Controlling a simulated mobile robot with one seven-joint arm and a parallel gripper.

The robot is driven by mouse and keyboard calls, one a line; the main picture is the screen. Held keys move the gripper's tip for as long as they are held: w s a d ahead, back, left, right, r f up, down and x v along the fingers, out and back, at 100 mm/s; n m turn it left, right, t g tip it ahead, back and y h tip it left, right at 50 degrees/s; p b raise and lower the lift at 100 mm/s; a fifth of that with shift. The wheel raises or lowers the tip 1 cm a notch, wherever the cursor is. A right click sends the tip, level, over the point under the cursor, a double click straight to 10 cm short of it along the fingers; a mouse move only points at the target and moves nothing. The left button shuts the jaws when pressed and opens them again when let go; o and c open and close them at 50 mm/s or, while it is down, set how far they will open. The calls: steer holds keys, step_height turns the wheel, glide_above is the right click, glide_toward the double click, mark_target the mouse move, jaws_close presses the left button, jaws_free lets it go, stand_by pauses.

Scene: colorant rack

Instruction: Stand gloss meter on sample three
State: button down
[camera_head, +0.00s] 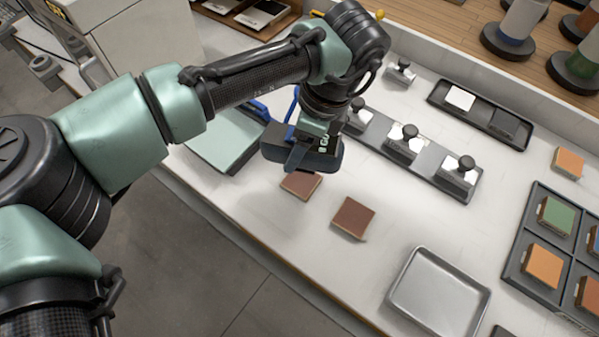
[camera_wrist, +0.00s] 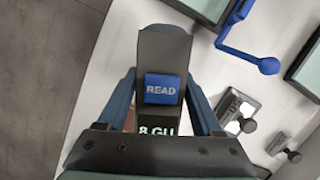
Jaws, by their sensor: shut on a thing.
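My gripper (camera_head: 300,157) is shut on the gloss meter (camera_head: 326,160), a dark block with a lit display. In the wrist view the meter (camera_wrist: 165,52) sits between the two fingers (camera_wrist: 164,100), with its blue READ button and part of a "GU" reading showing. In the head view the meter is over or just behind a brown tile (camera_head: 301,186); I cannot tell the height between them. A second brown tile (camera_head: 353,218) lies on the white bench to the right, clear of the gripper. No number shows on either tile, so I cannot tell which is sample three.
A dark strip holder (camera_head: 376,138) with knobbed metal blocks stands behind the meter. A pale green panel (camera_head: 215,143) lies left, with blue parts nearby. A metal tray (camera_head: 438,291) and a dark rack (camera_head: 530,212) of coloured tiles stand right. Bench around the second brown tile is clear.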

step_height(320, 180, down, 7)
steer(key=shift+w+f, duration=0.1)
steer(key=shift+f, duration=0.05)
steer(key=shift+f, duration=0.1)
stand_by(0.3)
steer(key=shift+c, duration=0.2)
jaws_free()
steer(key=v, duration=1.2)
steer(key=shift+b, duration=0.3)
